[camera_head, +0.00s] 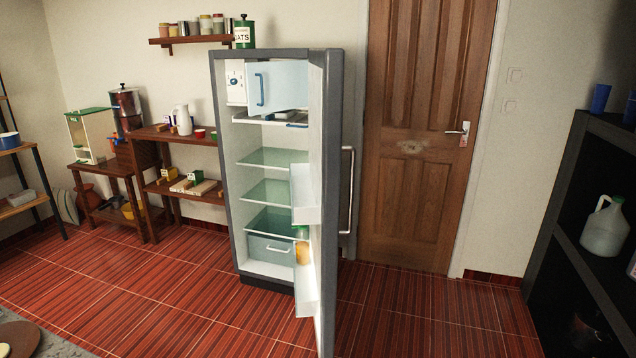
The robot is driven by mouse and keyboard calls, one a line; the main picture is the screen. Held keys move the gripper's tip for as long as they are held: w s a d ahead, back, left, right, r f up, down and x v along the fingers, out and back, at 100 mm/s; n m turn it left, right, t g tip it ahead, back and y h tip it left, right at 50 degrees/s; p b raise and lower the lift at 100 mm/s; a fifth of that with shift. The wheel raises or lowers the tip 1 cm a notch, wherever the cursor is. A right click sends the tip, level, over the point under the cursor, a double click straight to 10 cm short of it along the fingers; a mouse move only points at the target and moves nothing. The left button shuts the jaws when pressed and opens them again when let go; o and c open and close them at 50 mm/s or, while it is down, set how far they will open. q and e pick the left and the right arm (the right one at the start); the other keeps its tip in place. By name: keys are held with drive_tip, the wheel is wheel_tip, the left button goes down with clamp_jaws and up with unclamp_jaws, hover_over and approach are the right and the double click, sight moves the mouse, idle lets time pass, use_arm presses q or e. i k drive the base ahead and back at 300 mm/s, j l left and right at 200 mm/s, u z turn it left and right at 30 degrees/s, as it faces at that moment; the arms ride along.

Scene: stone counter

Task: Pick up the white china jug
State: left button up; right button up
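A white jug (183,120), tall and narrow with a handle, stands upright on the top of a low wooden shelf unit (150,134) to the left of the fridge. It is small and far off in the head view. Neither of my grippers is in view.
The fridge (216,110) stands with its door (328,200) open towards me. A wooden door (415,150) is behind it. A black shelf unit (575,170) lines the right side. The red tiled floor (150,300) is clear at left. A counter corner (50,345) shows at bottom left.

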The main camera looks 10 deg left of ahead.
sight(184, 125)
drive_tip(key=i+j, duration=0.25)
drive_tip(key=i, duration=0.3)
drive_tip(key=i+j, duration=0.3)
drive_tip(key=i, duration=0.2)
drive_tip(key=i+j, duration=0.25)
drive_tip(key=i, duration=0.3)
drive_tip(key=i+j+z, duration=0.1)
drive_tip(key=i+j, duration=0.2)
drive_tip(key=i, duration=0.25)
drive_tip(key=i+j, duration=0.2)
drive_tip(key=j, duration=0.2)
drive_tip(key=i+j, duration=0.2)
drive_tip(key=j, duration=0.2)
drive_tip(key=i+j, duration=0.2)
drive_tip(key=j, duration=0.2)
drive_tip(key=i+j, duration=0.2)
drive_tip(key=j, duration=0.2)
drive_tip(key=i+j, duration=0.25)
drive_tip(key=j, duration=0.15)
drive_tip(key=i+j, duration=0.2)
drive_tip(key=j, duration=0.2)
